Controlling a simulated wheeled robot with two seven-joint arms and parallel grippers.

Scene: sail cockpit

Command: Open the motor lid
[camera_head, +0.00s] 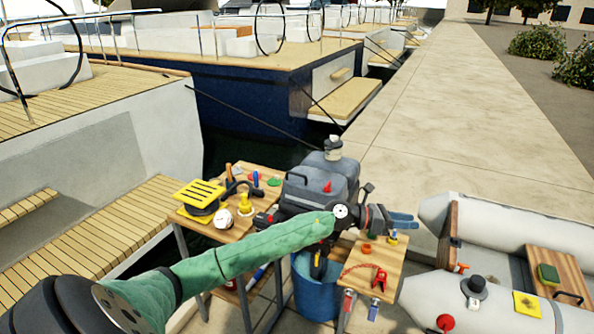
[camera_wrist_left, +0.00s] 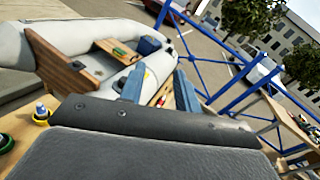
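The dark grey motor (camera_head: 318,180) stands between two small wooden tables, with a small red part on its front. Its lid, the grey top cover, looks down, though I cannot make out its seam. My left arm in its green sleeve passes in front of the motor's lower part and hides some of it. My left gripper (camera_head: 403,221) is to the right of the motor, above the right table. Its two blue fingers stand apart with nothing between them in the left wrist view (camera_wrist_left: 158,84). The motor is not in that view. My right gripper is not in view.
The left table (camera_head: 262,182) holds a yellow slotted item (camera_head: 200,193), a white ball-like item (camera_head: 223,218) and tools. The right table (camera_head: 359,254) holds red pliers (camera_head: 379,279). A blue bucket (camera_head: 315,291) is below. A grey inflatable boat (camera_head: 497,213) lies at right.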

